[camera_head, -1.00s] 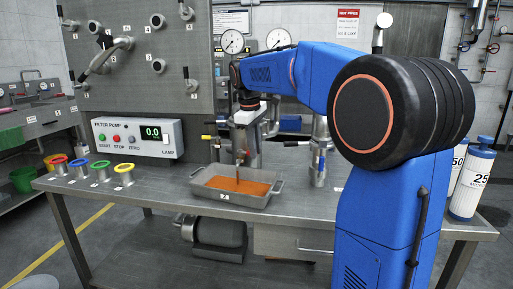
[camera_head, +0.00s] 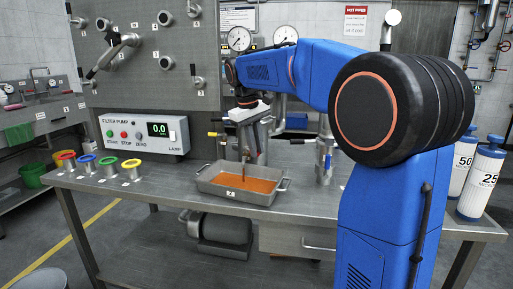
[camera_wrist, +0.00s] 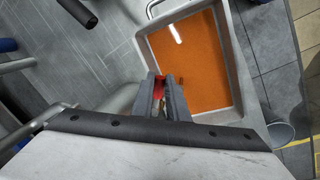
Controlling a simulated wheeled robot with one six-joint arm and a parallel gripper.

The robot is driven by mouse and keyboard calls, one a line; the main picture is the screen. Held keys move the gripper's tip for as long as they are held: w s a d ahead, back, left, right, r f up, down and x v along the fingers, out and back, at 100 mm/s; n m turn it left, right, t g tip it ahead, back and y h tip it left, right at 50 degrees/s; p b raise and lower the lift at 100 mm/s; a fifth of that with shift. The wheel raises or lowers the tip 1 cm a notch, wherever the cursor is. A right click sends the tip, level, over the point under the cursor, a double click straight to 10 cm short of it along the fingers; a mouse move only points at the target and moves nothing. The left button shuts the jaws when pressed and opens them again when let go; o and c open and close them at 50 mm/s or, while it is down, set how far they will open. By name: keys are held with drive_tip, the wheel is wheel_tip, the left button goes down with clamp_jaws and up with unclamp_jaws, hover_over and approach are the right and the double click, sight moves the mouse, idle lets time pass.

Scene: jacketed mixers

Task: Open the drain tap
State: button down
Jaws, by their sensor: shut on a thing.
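My gripper (camera_head: 246,147) reaches down over the back edge of the grey tray (camera_head: 212,191). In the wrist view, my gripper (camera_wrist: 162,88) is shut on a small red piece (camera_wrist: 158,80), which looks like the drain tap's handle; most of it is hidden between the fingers. The tap body and its spout are mostly hidden by my gripper in the head view. A thin reddish-brown streak (camera_head: 244,173) runs from below my gripper down to the orange liquid (camera_head: 262,185) in the tray. The tray (camera_wrist: 240,60) also shows in the wrist view.
Several coloured-rim cups (camera_head: 108,167) stand at the left of the bench. A metal fitting with a blue handle (camera_head: 325,160) stands right of the tray. Two white canisters (camera_head: 481,180) stand far right.

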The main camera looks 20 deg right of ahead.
drive_tip(key=c, duration=1.7)
unclamp_jaws()
drive_tip(key=shift+c, duration=0.2)
drive_tip(key=a+r, duration=0.3)
drive_tip(key=r, duration=1.4)
drive_tip(key=shift+s+a, duration=0.15)
drive_tip(key=shift+s, duration=0.25)
drive_tip(key=s+a+f+m+t+y, duration=0.1)
drive_tip(key=s+f+t, duration=0.3)
drive_tip(key=s+f, duration=2.9)
wheel_tip(320, 180, down, 2)
drive_tip(key=shift+s+a+f+m+y, duration=0.1)
drive_tip(key=shift+s+a+m+y, duration=0.15)
drive_tip(key=shift+a+m+y, duration=0.45)
